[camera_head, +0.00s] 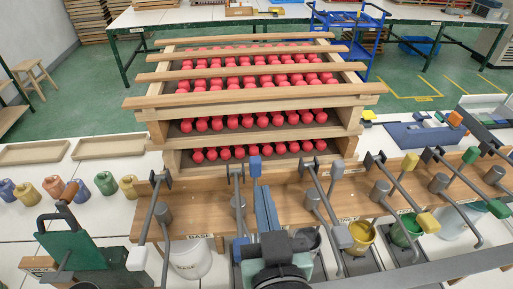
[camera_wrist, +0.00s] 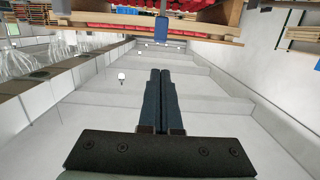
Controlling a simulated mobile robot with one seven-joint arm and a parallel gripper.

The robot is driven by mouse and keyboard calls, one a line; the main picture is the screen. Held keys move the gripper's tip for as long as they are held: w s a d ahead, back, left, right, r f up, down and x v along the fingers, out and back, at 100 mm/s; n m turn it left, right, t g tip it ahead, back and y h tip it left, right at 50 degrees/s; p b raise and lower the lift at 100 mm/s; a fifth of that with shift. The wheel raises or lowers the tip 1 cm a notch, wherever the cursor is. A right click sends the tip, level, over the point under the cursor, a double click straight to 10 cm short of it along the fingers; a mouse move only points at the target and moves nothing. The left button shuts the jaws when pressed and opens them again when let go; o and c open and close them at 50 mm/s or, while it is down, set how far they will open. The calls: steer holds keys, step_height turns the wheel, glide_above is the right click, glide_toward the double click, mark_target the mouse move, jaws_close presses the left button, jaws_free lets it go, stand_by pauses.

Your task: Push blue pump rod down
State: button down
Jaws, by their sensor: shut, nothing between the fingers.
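The blue pump rod's knob (camera_head: 255,166) stands upright above the wooden pump rack, in front of the red-filled stack. A second blue block (camera_head: 240,248) is at the front end of a grey pump arm. My gripper (camera_head: 263,190) has its two dark blue fingers together and empty. Its tips appear just below and right of the upright knob in the head view; contact cannot be told. In the wrist view, the fingertips (camera_wrist: 160,72) point toward a blue block (camera_wrist: 161,29), with a visible gap in the picture. The lower rod is partly hidden by my gripper.
Grey levers flank my gripper, with white (camera_head: 342,237), yellow (camera_head: 428,222) and green (camera_head: 498,208) ends to the right. A white bucket (camera_head: 188,262) and paint pots stand below the wooden rack (camera_head: 290,207). The wooden tray stack (camera_head: 255,103) stands close behind.

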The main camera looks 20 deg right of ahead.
step_height(320, 180, up, 5)
steer(key=g+p, duration=0.1)
steer(key=p, duration=0.3)
glide_above(256, 161)
steer(key=s, duration=0.2)
step_height(256, 161, down, 2)
steer(key=shift+w+a+f, duration=0.1)
steer(key=shift+a+f, duration=0.1)
steer(key=shift+f, duration=0.95)
steer(key=shift+a+f, duration=0.2)
steer(key=shift+f, duration=0.9)
